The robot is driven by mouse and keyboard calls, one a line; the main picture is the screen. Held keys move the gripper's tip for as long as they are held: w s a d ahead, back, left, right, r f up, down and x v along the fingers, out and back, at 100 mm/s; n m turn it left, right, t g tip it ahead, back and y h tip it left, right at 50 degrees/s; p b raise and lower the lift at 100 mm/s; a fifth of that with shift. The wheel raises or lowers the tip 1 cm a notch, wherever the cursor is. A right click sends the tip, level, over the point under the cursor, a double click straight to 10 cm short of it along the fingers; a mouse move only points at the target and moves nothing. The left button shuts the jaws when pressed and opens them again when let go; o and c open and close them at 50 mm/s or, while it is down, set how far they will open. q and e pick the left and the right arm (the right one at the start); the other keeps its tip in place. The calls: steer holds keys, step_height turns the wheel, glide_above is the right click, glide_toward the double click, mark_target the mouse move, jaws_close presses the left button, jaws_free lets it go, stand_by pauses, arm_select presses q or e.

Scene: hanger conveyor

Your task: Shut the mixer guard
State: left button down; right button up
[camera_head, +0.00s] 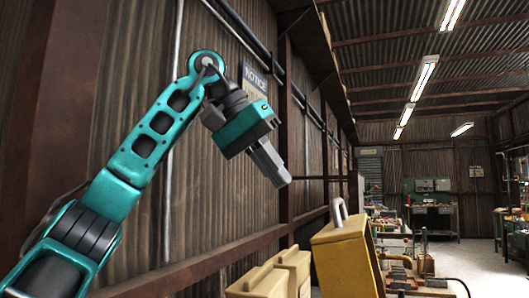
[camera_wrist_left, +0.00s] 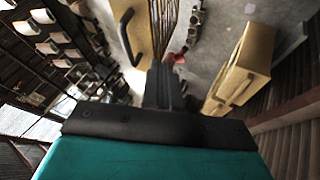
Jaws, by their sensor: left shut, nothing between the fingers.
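A yellow box-shaped cover (camera_head: 345,265) with a pale grey loop handle (camera_head: 338,213) on top stands at the lower right of centre in the head view; I take it to be the mixer guard. Its lower part is cut off, so I cannot tell how far open it is. My left gripper (camera_head: 279,178) is shut and empty, pointing down and right, above and left of the handle and apart from it. In the left wrist view the shut fingers (camera_wrist_left: 164,78) point towards a dark curved handle (camera_wrist_left: 127,38). My right gripper is not in view.
Tan boxes (camera_head: 262,280) stand left of the yellow cover and also show at the right of the left wrist view (camera_wrist_left: 245,65). A corrugated wall (camera_head: 130,225) with rust-brown beams runs along the left. Cluttered workbenches (camera_head: 432,207) stand farther back, with clear floor (camera_head: 470,250) at the right.

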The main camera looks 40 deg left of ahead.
arm_select(q)
steer(key=w+d+f, duration=0.3)
steer(key=d, duration=0.2)
steer(key=shift+d, duration=0.2)
steer(key=shift+w+d, duration=0.1)
steer(key=shift+w, duration=0.05)
